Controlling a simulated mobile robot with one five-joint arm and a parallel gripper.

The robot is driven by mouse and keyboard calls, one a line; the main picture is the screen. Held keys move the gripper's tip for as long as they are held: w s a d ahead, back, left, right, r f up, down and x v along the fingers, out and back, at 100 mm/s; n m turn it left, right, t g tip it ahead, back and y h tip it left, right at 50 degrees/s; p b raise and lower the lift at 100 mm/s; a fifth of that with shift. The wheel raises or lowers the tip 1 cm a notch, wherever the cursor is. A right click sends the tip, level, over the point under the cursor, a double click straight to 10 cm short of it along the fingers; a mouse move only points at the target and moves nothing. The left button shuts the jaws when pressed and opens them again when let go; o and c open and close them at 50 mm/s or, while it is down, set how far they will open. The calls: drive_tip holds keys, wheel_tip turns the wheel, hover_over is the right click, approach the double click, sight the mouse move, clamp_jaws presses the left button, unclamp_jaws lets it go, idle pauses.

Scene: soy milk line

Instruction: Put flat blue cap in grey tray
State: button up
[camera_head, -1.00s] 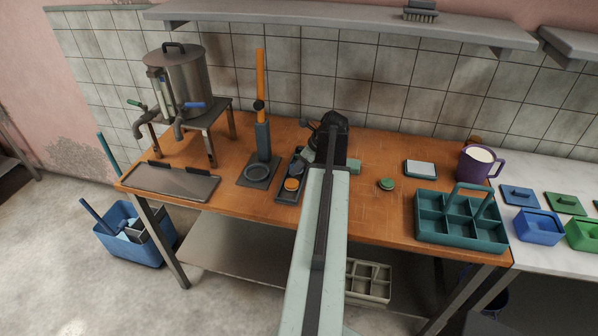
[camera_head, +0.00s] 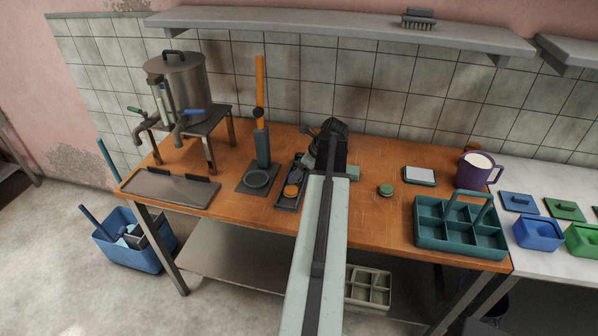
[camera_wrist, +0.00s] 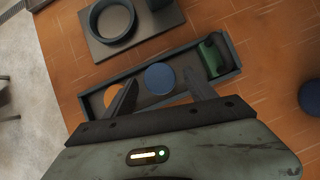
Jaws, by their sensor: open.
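The flat blue cap (camera_wrist: 159,77) lies in the middle of a long dark grey tray (camera_wrist: 222,82), with an orange cap (camera_wrist: 91,98) at the tray's left end and a green piece (camera_wrist: 210,57) at its right end. In the head view, the tray (camera_head: 277,205) and orange cap (camera_head: 291,190) show left of my arm; I cannot make out the blue cap there. My gripper (camera_wrist: 163,90) is open over the tray. Its fingers appear on either side of the blue cap, and I cannot tell whether they touch it.
A press (camera_head: 262,150) stands left of the tray. A dark blue round thing (camera_wrist: 311,97) lies at the wrist view's right edge. A green disc (camera_head: 386,189), teal divided caddy (camera_head: 430,242) and purple mug (camera_head: 470,174) stand to the right. Bare tabletop separates several items.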

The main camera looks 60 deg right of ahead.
drive_tip(key=p+v, duration=0.9)
drive_tip(key=v, duration=0.2)
drive_tip(key=shift+r, duration=0.1)
drive_tip(key=w+a+f+n+g+y, duration=0.1)
drive_tip(key=w+a+n+g, duration=0.1)
drive_tip(key=w+a+n, duration=0.8)
drive_tip(key=w+a+f+n+g, duration=0.1)
drive_tip(key=w+a+n, duration=0.3)
drive_tip(key=w+a, duration=0.7)
drive_tip(key=a+n+g+h, duration=0.1)
drive_tip(key=a+n, duration=0.9)
drive_tip(key=a, duration=0.9)
drive_tip(key=a+f+n+g, duration=0.1)
drive_tip(key=a+n+g, duration=0.1)
drive_tip(key=a+n, duration=0.9)
drive_tip(key=a, duration=0.8)
drive_tip(key=shift+h, duration=0.4)
drive_tip(key=shift+w+f, duration=0.1)
